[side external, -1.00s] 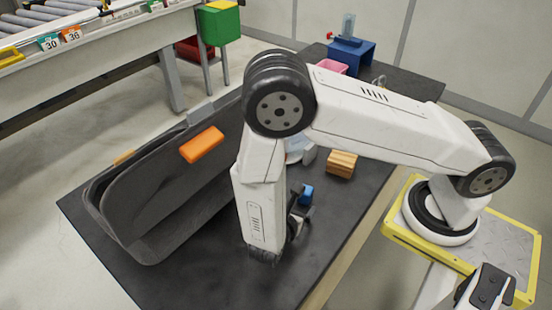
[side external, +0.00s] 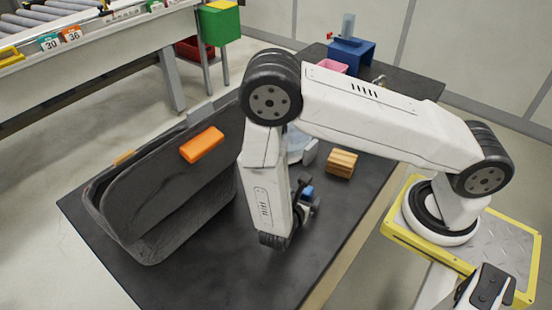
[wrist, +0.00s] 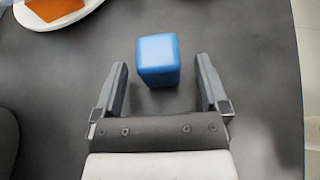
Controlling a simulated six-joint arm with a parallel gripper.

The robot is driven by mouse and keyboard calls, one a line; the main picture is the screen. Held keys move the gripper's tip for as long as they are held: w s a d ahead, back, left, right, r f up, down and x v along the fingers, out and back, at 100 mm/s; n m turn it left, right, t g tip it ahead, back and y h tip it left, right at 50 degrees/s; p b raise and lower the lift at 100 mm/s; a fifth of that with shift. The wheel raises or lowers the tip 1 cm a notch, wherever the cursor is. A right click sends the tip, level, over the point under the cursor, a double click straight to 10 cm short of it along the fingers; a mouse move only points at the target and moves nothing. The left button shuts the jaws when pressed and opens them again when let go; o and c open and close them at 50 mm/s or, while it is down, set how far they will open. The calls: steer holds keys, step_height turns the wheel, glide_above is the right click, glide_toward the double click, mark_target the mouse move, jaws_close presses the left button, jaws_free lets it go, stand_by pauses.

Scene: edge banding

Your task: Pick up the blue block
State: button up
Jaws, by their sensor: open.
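The blue block (wrist: 158,60) sits on the dark table, upright, in the wrist view. It lies between and just beyond the two fingertips of my gripper (wrist: 160,72), with clear gaps on both sides. My gripper is open and empty. In the side external view the blue block (side external: 307,193) is mostly hidden behind my gripper (side external: 309,198) and wrist, so its contact with the fingers cannot be told there.
A wooden block (side external: 341,163) lies behind the blue block. A white plate (wrist: 62,20) holds something orange. The front of the table (side external: 205,275) is clear.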

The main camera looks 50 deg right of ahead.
jaws_close()
steer(key=shift+r, duration=0.15)
step_height(320, 180, up, 10)
stand_by(1.1)
stand_by(0.5)
